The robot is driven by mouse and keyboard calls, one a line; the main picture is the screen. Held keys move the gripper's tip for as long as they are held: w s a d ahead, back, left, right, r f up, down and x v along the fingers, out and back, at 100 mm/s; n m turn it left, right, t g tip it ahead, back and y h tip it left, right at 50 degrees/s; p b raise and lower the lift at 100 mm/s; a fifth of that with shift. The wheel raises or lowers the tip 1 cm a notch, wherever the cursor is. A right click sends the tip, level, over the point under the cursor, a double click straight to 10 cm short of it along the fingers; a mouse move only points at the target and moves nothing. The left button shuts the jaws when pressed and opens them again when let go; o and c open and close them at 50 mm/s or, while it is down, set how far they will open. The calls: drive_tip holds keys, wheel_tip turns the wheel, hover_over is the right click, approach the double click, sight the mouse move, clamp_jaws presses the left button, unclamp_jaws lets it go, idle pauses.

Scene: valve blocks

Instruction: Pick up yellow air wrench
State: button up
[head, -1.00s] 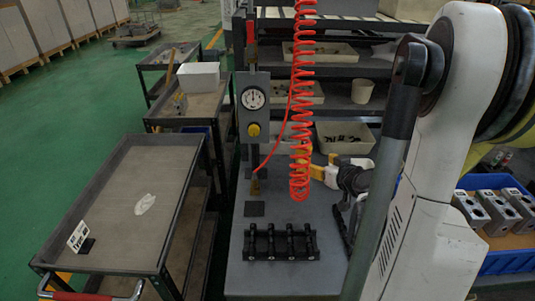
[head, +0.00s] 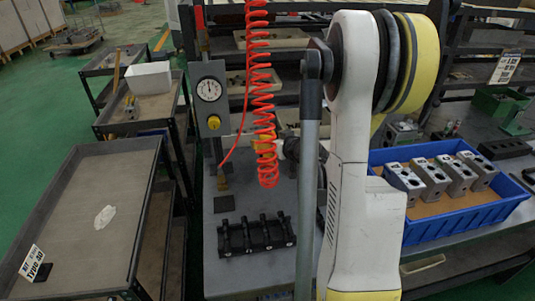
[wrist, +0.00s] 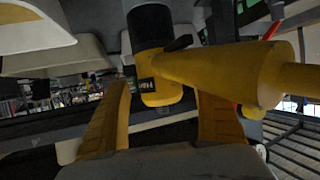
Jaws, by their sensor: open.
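The yellow air wrench (wrist: 158,80) is close up in the wrist view. Its dark grey end (wrist: 150,25) points up and its yellow handle (wrist: 215,70) runs to the right. My gripper (wrist: 160,118) has its two yellow fingers apart, one on each side below the wrench body. The right finger overlaps the handle in the picture; I cannot tell whether they touch. In the head view, a yellow patch (head: 265,142) shows behind the red coiled hose; I cannot tell whether it is the wrench or my fingers. My arm hides part of that area.
The red coiled hose (head: 263,95) hangs over the bench beside a gauge panel (head: 210,95). A black rack (head: 255,236) sits on the bench below. A blue tray (head: 450,221) with several metal blocks stands right of my arm. A grey cart (head: 75,225) is at left.

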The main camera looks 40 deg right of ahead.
drive_tip(key=shift+w+f, duration=0.15)
drive_tip(key=shift+w, duration=0.15)
drive_tip(key=c, duration=1.5)
